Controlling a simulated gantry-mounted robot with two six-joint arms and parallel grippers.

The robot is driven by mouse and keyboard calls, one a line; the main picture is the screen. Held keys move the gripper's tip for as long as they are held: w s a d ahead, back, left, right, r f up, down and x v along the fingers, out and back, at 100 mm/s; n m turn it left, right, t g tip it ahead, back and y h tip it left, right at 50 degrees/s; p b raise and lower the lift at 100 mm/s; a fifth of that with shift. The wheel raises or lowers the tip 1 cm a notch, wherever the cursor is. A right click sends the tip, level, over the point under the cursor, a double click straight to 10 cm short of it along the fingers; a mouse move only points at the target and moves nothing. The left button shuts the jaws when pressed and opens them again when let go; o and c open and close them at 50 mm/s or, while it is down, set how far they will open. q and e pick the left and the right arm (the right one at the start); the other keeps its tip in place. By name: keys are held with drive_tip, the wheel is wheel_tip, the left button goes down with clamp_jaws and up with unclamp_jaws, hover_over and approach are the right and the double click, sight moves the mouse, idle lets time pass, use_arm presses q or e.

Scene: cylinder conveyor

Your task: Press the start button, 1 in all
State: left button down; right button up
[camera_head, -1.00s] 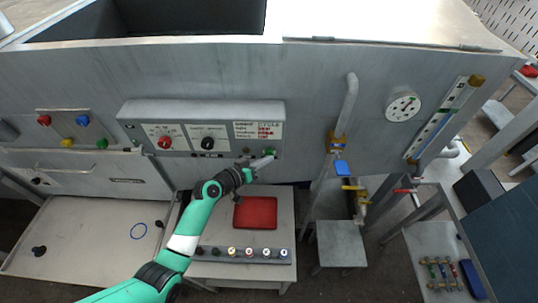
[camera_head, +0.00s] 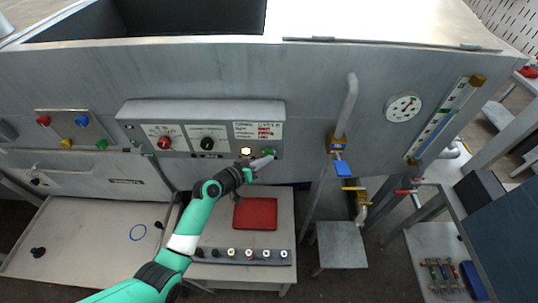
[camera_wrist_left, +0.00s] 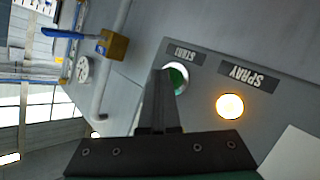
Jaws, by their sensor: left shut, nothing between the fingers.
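The green start button (camera_head: 272,152) is at the right end of the grey control panel (camera_head: 200,106). It also shows in the left wrist view (camera_wrist_left: 180,79), under a START label and partly hidden by my fingers. My left gripper (camera_head: 270,158) is shut and empty, its fingertips at the button's face. In the left wrist view, the shut fingers (camera_wrist_left: 162,74) overlap the button's left side. I cannot tell whether they touch it. My right gripper is not in view.
A red knob (camera_head: 165,142) and a black knob (camera_head: 207,143) sit farther left on the panel. A pipe with a blue-handled valve (camera_head: 342,168) stands to the right. Below are a red tray (camera_head: 256,213) and a row of small knobs on a bench.

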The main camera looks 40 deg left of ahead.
use_arm(q)
drive_tip(key=shift+s+d+p, duration=0.35)
drive_tip(key=shift+s+d, duration=0.15)
drive_tip(key=shift+s, duration=0.05)
drive_tip(key=shift+r, duration=0.1)
drive_tip(key=shift+s+d+p, duration=1.35)
drive_tip(key=shift+s+d, duration=0.35)
drive_tip(key=shift+s, duration=0.15)
